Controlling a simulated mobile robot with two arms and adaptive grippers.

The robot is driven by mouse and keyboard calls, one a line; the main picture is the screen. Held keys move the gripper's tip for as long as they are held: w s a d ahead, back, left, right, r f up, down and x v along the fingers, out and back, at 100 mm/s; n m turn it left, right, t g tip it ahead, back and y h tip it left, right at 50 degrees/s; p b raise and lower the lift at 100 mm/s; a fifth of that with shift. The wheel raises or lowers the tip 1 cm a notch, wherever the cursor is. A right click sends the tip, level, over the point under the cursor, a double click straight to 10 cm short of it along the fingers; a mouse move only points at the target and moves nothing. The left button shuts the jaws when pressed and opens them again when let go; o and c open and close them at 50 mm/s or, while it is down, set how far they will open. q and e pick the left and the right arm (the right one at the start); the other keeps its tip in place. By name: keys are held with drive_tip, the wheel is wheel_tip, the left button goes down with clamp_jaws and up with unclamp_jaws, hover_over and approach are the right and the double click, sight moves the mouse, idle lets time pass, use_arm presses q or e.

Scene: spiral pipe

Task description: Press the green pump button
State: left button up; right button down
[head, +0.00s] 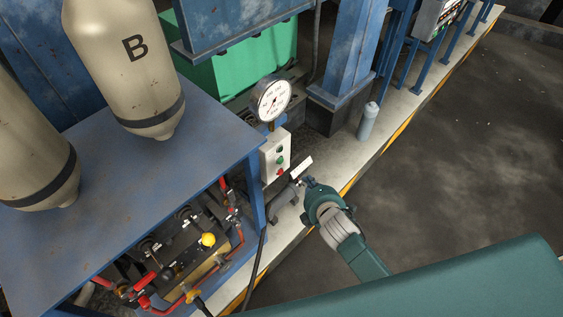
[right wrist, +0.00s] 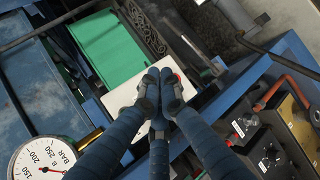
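The pale control box (head: 268,164) stands beside the pressure gauge in the head view. A small green button (head: 281,150) is on its front face, with a red button (head: 280,171) lower down. My right gripper (head: 308,182) is to the right of the box and apart from it in the head view. In the right wrist view its fingers (right wrist: 160,82) are drawn together with nothing seen between them. They overlap the white face of the box (right wrist: 122,97). A bit of red shows beside the fingertips; the green button is hidden there. My left gripper is out of view.
A round gauge (head: 272,98) rises above the box. A blue bench (head: 150,185) with two tan tanks is at the left, with red pipes and a yellow knob (head: 208,239) below. A grey bottle (head: 368,122) stands on the ledge. The dark floor at right is clear.

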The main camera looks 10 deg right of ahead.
sight(281, 161)
drive_tip(key=w+a+b, duration=0.2)
drive_tip(key=w+a, duration=0.2)
drive_tip(key=w, duration=0.2)
drive_tip(key=shift+w+a, duration=0.2)
drive_tip(key=shift+w, duration=0.05)
idle(1.2)
drive_tip(key=shift+w+a, duration=0.25)
drive_tip(key=shift+w, duration=0.1)
